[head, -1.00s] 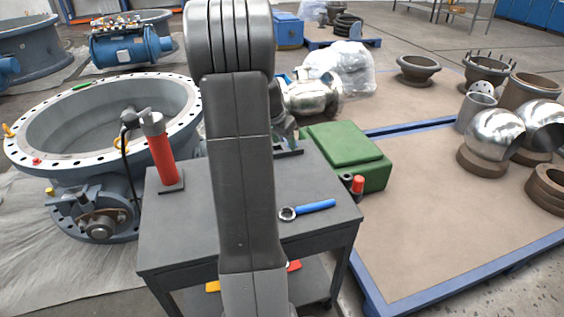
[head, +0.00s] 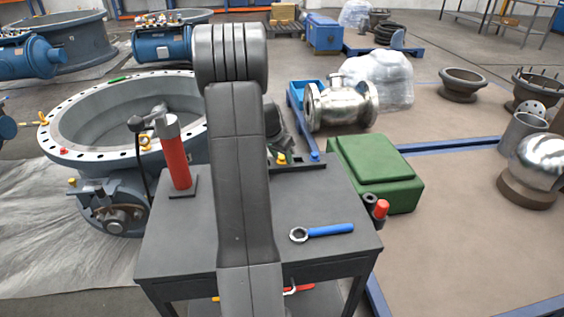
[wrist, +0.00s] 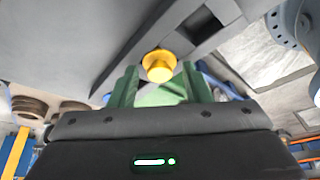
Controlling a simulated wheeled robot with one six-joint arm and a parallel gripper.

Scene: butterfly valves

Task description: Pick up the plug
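A yellow plug (head: 281,159) stands on a dark rail (head: 300,165) at the back of the grey cart top, with a blue plug (head: 315,155) to its right. In the wrist view the yellow plug (wrist: 159,66) shows its round end, just beyond and between the tips of two green fingers. My gripper (wrist: 161,80) is open, the fingers apart on either side below the plug. I cannot tell whether either finger touches it. In the head view my arm hides most of the gripper.
The grey cart (head: 225,225) carries a red cylinder (head: 174,155) with a handle and a blue-handled wrench (head: 325,231). A green case (head: 375,172) stands behind its right side. A large valve ring (head: 75,150) is at left. The cart's front top is mostly clear.

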